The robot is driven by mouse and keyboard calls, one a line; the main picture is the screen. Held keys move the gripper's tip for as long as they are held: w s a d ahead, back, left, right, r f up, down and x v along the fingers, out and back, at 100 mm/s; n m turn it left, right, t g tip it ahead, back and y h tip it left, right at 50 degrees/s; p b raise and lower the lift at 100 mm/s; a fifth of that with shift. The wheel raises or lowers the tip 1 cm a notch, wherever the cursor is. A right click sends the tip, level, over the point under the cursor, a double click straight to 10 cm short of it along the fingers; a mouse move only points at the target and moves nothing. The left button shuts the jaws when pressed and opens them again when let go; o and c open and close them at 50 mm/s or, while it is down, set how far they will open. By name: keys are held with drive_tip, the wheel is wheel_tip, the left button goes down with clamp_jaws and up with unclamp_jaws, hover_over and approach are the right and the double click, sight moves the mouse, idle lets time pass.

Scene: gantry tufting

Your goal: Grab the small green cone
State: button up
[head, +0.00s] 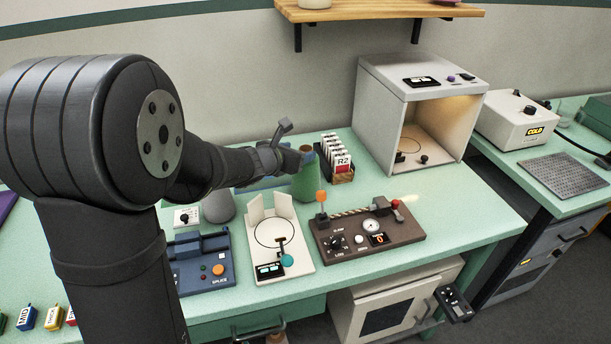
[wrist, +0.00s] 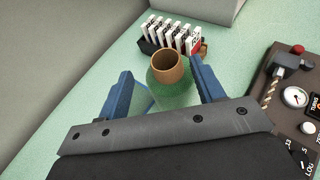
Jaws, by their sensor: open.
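The small green cone (head: 307,182) stands upright on the pale green bench, with a brown, open-looking top. In the wrist view the cone (wrist: 174,92) shows its brown round top clearly, and the green body blends into the bench. My gripper (wrist: 158,68) is open, its two blue fingers left and right of the cone in that view. In the head view my gripper (head: 287,168) is at the cone and partly overlaps it. Whether either finger touches the cone I cannot tell.
A rack of white cards (head: 338,165) stands just behind the cone. A brown panel with a gauge (head: 366,234) lies to the right. A grey cone (head: 218,207) and a white scale (head: 272,238) are nearer. An open-fronted box (head: 375,92) stands at the back right.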

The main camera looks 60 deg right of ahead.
sight(309, 150)
drive_tip(key=shift+s+x, duration=0.2)
drive_tip(key=shift+x, duration=1.3)
drive_tip(key=shift+s+x, duration=0.2)
drive_tip(key=shift+x, duration=1.25)
drive_tip(key=shift+a+f, duration=0.1)
drive_tip(key=shift+f, duration=0.1)
clamp_jaws()
